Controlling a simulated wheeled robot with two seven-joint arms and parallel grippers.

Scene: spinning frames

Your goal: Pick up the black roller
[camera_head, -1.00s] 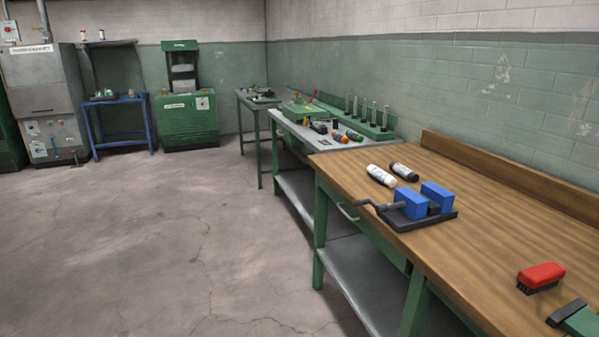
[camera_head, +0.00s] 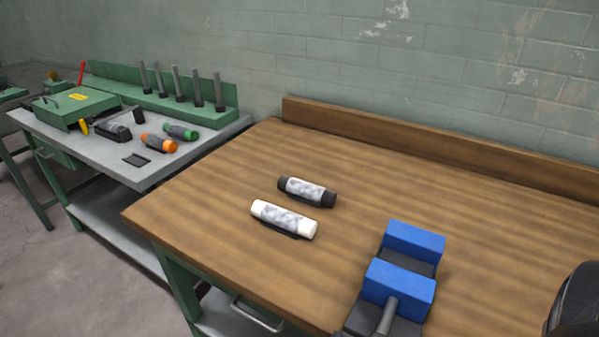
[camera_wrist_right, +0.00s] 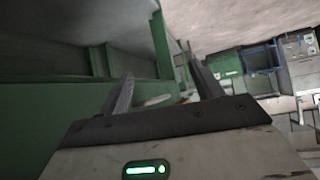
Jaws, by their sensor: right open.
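The black roller (camera_head: 307,191) lies on the wooden bench, a cylinder with black ends and a pale mottled middle. A white roller (camera_head: 284,219) lies close in front of it, nearly parallel. No gripper touches either one. My right gripper (camera_wrist_right: 160,92) shows in the right wrist view with its two fingers apart and nothing between them. It faces green bench framing and the floor, and no roller shows there. A dark rounded part at the right edge of the head view may be mine. My left gripper is in neither current view.
A blue-jawed vise (camera_head: 402,281) stands on the wooden bench (camera_head: 480,200) to the right of the rollers. A low wooden backboard (camera_head: 430,150) runs along the wall. A grey bench (camera_head: 150,177) at left holds an orange roller (camera_head: 158,143), a green roller (camera_head: 180,131) and upright posts.

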